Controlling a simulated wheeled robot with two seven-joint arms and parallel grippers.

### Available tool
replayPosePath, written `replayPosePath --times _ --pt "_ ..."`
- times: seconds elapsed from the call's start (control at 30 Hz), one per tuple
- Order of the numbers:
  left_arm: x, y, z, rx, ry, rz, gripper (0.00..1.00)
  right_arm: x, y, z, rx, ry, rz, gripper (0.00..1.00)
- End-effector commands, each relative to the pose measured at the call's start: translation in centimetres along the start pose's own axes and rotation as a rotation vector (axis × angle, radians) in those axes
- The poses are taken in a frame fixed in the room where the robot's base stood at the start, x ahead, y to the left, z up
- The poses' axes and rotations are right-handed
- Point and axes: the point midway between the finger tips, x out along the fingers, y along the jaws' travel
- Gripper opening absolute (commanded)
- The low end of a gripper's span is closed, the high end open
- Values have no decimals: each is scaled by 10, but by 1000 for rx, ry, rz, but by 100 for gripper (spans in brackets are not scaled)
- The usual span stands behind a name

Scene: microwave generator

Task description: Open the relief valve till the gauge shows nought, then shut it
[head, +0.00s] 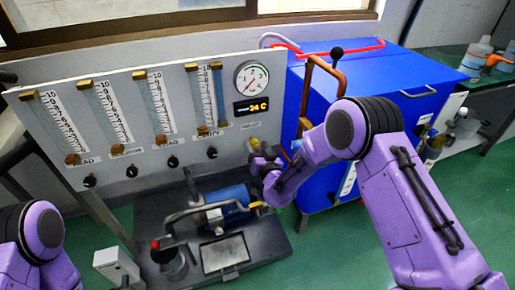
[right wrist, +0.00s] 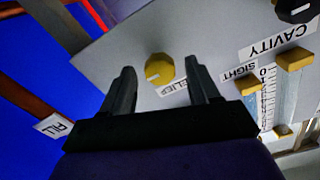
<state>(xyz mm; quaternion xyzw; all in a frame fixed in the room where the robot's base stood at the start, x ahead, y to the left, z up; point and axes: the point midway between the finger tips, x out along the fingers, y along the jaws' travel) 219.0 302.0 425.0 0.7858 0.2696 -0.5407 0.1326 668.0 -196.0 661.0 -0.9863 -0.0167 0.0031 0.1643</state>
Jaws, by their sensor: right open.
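The relief valve knob is a yellow round knob with a pale mark; it shows in the right wrist view (right wrist: 159,69) beside a label partly hidden by a finger. In the head view the yellow knob (head: 254,142) is at the panel's lower right. My right gripper (head: 264,160) is open at the knob. In the right wrist view its fingers lie either side of the knob, with no clear contact; I cannot tell the depth. The round gauge (head: 251,78) is above, with a reddish needle; its reading is too small to tell. My left gripper is out of view.
The grey panel (head: 225,150) carries several sight tubes and black knobs. A display (head: 251,107) reads 24 C. A blue cabinet (head: 345,75) with a copper pipe (head: 305,95) stands to the right. Below are a blue cylinder (head: 228,200) and pipes on a dark base (head: 270,240).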

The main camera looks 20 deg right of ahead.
Motion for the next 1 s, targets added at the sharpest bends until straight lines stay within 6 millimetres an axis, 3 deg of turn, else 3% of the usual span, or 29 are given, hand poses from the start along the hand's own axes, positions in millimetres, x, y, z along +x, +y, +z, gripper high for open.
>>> replayPosePath --times 0.17,0.4,0.53,0.7,1.0 --pt "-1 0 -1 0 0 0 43 -16 -1 0 -2 -3 -3 61" --pt "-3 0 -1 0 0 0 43 -73 -1 0 -2 -3 -2 61" --pt "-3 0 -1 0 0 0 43 -96 0 1 -2 -3 -1 61" --pt "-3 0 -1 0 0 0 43 -106 0 0 0 1 0 61" --pt "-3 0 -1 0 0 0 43 -105 0 0 0 0 0 61"
